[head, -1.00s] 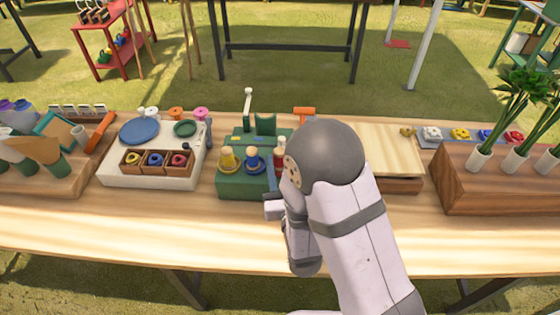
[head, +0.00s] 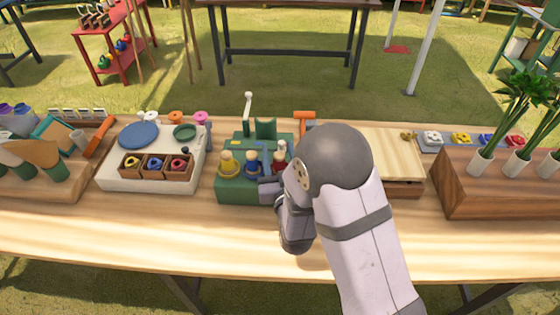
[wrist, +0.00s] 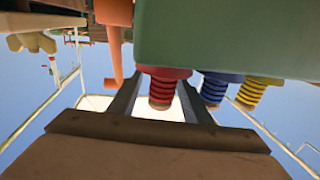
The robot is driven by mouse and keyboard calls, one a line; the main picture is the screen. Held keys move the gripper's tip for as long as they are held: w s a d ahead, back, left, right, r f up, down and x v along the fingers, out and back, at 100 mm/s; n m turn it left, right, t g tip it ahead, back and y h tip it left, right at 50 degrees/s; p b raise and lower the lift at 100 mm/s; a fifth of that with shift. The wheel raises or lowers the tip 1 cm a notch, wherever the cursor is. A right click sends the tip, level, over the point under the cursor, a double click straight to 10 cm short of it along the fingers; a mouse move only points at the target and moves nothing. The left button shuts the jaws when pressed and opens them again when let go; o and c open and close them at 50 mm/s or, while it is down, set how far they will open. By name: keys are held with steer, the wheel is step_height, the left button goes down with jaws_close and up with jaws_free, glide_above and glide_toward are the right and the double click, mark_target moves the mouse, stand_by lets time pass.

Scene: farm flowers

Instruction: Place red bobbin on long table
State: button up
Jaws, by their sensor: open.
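The red bobbin (head: 280,153) stands on the right of a green stand (head: 232,189) on the long table (head: 150,228). A blue bobbin (head: 252,168) and a yellow bobbin (head: 228,168) stand to its left. The wrist view looks inverted: the red bobbin (wrist: 163,88) points downward from the green block (wrist: 230,40), beside the blue bobbin (wrist: 215,88) and the yellow bobbin (wrist: 253,93). My gripper (wrist: 160,100) is open, with its fingers on either side of the red bobbin. Whether they touch it cannot be told. My arm partly hides the stand's right side.
A white board (head: 115,180) with compartments of rings is left of the stand. A wooden board (head: 395,150) and a plant box (head: 460,190) stand on the right. An orange-topped tool (head: 304,115) is behind the stand. The table's front strip is clear.

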steer(key=shift+w+a, duration=0.1)
steer(key=shift+w, duration=0.55)
jaws_close()
steer(key=shift+r, duration=0.1)
step_height(320, 180, up, 10)
stand_by(0.6)
